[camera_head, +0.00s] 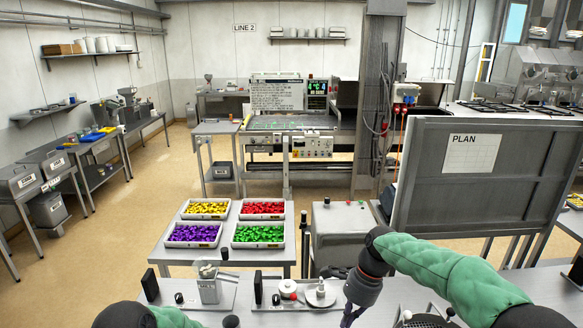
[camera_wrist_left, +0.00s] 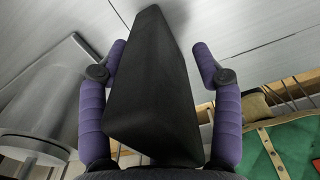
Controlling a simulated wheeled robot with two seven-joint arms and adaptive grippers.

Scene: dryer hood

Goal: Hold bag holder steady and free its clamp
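What looks like the bag holder, a clear container with a pale top (camera_head: 208,285), stands upright on a metal plate in the head view. A black upright block (camera_head: 150,284) is to its left. My right gripper (camera_head: 360,288) hangs over the bench to the right of the holder, apart from it; its fingertips are hard to make out. In the left wrist view, my left gripper (camera_wrist_left: 159,65) has its purple fingers spread either side of a black block (camera_wrist_left: 150,95). Gaps show at the fingertips; contact lower down is unclear. I cannot see the left fingers clearly in the head view.
Trays of coloured pieces (camera_head: 258,235) sit on a table behind. A PLAN board (camera_head: 480,175) stands at the right.

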